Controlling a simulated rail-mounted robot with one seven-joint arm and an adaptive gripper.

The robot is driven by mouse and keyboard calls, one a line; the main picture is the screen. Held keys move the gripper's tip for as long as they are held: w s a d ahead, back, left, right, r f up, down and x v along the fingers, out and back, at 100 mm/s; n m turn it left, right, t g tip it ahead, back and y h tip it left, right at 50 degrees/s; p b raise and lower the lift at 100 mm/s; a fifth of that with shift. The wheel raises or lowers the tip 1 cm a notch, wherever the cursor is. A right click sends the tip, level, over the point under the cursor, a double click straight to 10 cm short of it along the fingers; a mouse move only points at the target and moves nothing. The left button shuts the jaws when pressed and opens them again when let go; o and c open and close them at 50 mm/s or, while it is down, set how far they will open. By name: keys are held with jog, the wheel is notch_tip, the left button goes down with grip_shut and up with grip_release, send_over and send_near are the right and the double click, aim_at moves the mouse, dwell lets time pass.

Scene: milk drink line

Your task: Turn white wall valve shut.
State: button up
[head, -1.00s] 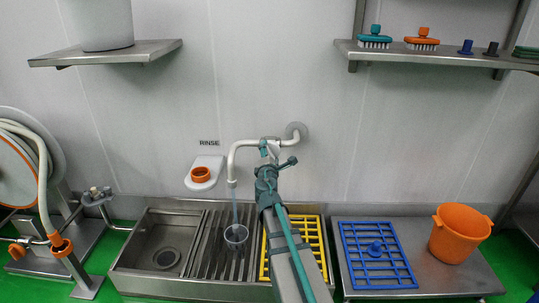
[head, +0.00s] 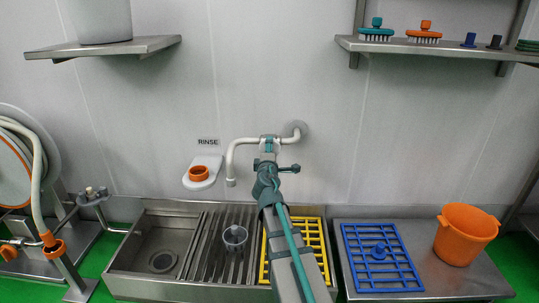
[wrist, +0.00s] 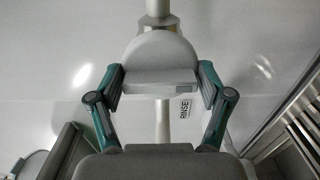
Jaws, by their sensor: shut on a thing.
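The white wall valve (wrist: 160,62) sits on the white pipe (head: 244,142) that comes out of the wall and bends down to a spout (head: 231,182). In the wrist view its rounded white handle lies between the two fingers of my gripper (wrist: 162,86), which are shut on its sides. In the head view my gripper (head: 268,146) is at the pipe, and my arm and gripper hide most of the valve. No water shows below the spout.
The steel sink (head: 130,262) has a yellow rack (head: 312,240) at its right. A blue rack (head: 382,256) and an orange bucket (head: 466,234) are on the right-hand table.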

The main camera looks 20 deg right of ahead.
dwell(0.4)
jog(key=o, duration=1)
jog(key=v, duration=0.7)
jog(key=shift+s, duration=0.25)
jog(key=shift+f, duration=0.1)
